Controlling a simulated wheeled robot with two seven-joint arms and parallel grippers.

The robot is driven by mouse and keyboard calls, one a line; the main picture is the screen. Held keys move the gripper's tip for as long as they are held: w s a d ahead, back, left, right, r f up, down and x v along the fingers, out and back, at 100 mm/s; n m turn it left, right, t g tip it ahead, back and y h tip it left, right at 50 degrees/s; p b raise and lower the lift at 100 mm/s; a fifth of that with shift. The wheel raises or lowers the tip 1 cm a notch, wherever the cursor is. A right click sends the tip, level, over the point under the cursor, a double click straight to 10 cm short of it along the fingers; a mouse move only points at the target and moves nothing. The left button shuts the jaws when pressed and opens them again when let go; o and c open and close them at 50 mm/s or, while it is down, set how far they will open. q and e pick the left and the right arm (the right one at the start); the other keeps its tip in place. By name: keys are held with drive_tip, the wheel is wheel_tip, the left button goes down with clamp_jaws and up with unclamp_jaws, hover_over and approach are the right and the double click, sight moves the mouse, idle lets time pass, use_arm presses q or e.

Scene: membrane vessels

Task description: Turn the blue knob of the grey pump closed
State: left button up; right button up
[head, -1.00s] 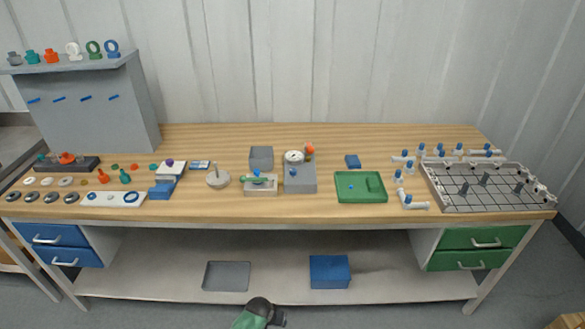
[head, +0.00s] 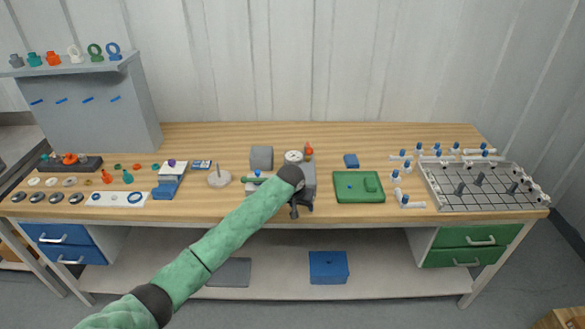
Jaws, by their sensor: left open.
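The grey pump (head: 310,174) stands near the front middle of the workbench, with a round white gauge (head: 293,156) on top. Its blue knob is hidden behind my left arm and wrist. My left gripper (head: 301,208) is open at the front of the pump, close to the bench's front edge. At this size I cannot tell whether its fingers touch the pump or the knob. My right gripper is not in view.
A small device with a green lever (head: 252,180) stands just left of the pump, partly behind my arm. An orange-red part (head: 309,150) is at the pump's back right. A green tray (head: 342,197) lies to the right, with bare wood between.

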use_arm(q)
drive_tip(key=w+a+r+n+y, duration=0.15)
drive_tip(key=w+a+r, duration=0.25)
drive_tip(key=w+r, duration=0.8)
drive_tip(key=shift+t, duration=0.4)
drive_tip(key=p+x, duration=0.1)
drive_tip(key=x, duration=0.1)
drive_tip(key=p+x, duration=0.1)
drive_tip(key=x, duration=0.1)
drive_tip(key=p+x, duration=0.1)
drive_tip(key=x, duration=0.2)
drive_tip(key=shift+w+r, duration=0.15)
drive_tip(key=shift+w, duration=0.1)
drive_tip(key=shift+p+x, duration=0.45)
drive_tip(key=shift+x, duration=0.45)
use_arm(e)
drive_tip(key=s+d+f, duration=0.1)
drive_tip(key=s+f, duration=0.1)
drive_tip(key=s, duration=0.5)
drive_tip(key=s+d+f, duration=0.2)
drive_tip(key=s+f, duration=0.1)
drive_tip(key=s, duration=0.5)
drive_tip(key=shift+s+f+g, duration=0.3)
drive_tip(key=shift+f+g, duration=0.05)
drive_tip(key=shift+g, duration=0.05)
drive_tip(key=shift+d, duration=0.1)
use_arm(q)
drive_tip(key=c, duration=1)
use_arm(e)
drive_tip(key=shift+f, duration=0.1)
